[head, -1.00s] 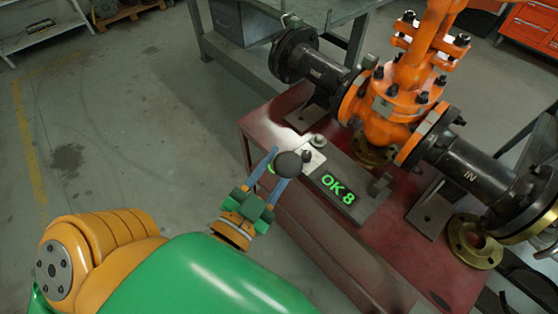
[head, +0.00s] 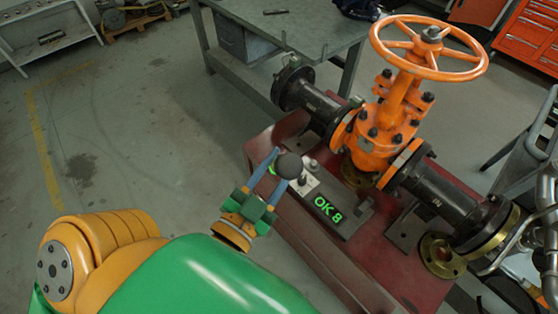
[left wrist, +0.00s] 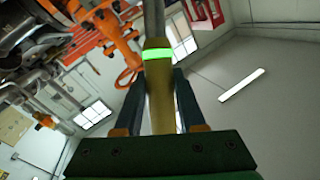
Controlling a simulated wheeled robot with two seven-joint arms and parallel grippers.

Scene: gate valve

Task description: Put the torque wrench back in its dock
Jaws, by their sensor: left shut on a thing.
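My left gripper (head: 272,185) is shut on the torque wrench, seen nearly end-on in the head view as a dark round end (head: 289,165). In the left wrist view, the wrench's yellow handle (left wrist: 160,100) with a lit green band stands between the fingers (left wrist: 160,110), and a steel shaft runs on from it. My right gripper is out of view.
The orange gate valve (head: 375,145) with its handwheel (head: 430,50) and black flanged pipes stands behind the block on the red bench (head: 262,150). A loose brass flange (head: 440,255) lies at the right. A grey table (head: 290,30) stands behind. Floor at left is clear.

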